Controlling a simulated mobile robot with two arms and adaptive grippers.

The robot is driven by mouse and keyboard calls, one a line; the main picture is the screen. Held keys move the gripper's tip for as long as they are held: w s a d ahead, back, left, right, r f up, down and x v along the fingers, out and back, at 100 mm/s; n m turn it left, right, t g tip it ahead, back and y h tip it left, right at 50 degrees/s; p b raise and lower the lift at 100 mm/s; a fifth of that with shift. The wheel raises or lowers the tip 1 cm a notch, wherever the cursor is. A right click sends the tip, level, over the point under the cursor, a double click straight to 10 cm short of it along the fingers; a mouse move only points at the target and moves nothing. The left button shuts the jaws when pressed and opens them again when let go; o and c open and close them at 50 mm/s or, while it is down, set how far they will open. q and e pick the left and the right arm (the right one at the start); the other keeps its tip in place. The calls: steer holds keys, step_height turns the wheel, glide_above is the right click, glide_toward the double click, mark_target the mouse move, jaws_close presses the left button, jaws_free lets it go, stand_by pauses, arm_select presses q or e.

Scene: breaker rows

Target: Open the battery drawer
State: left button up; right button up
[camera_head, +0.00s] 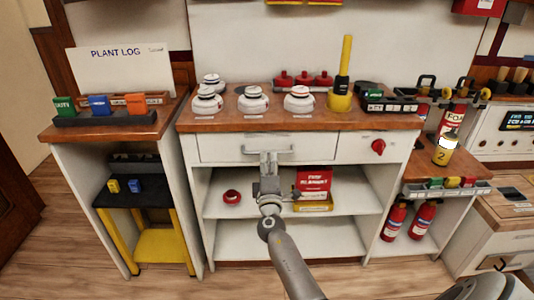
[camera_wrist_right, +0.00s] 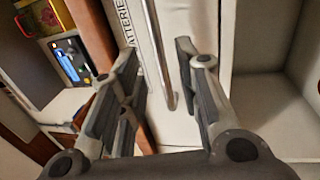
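The battery drawer (camera_head: 222,148) is the wide white drawer under the wooden counter, and its front looks flush with the cabinet. In the right wrist view, part of its label reads "BATTERIE" on the drawer front (camera_wrist_right: 180,128). Its silver bar handle (camera_head: 284,151) is partly hidden by my right gripper (camera_head: 269,162). In the right wrist view, the handle (camera_wrist_right: 157,50) runs between the two fingers of my right gripper (camera_wrist_right: 160,72). The fingers are open, with a visible gap on each side of the bar. My left gripper is not in view.
The counter (camera_head: 350,123) bears several white round devices, red items and a yellow tool (camera_head: 342,85). Open shelves below hold a red roll (camera_head: 232,197) and a red box (camera_head: 314,181). Floor in front (camera_head: 190,285) is clear.

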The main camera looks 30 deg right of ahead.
mark_target(268, 153)
steer(key=shift+x, duration=2.25)
jaws_close()
